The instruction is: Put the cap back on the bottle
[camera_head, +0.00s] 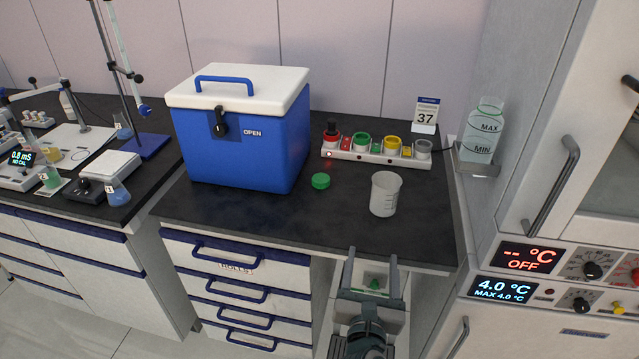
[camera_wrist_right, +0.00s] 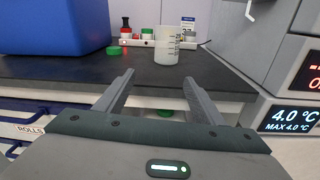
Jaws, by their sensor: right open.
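A rack (camera_head: 375,157) at the back holds several colour-ringed containers, one with a black top. My right gripper (camera_head: 372,252) is open in front of the counter edge, below and right of the cap and apart from it. My left gripper is out of view.
A clear beaker (camera_head: 385,194) stands on the counter right of the cap. The blue cool box (camera_head: 242,130) with a white lid fills the back left. The counter's front middle is clear. Ovens with handles (camera_head: 555,185) stand at the right; drawers (camera_head: 235,268) lie below.

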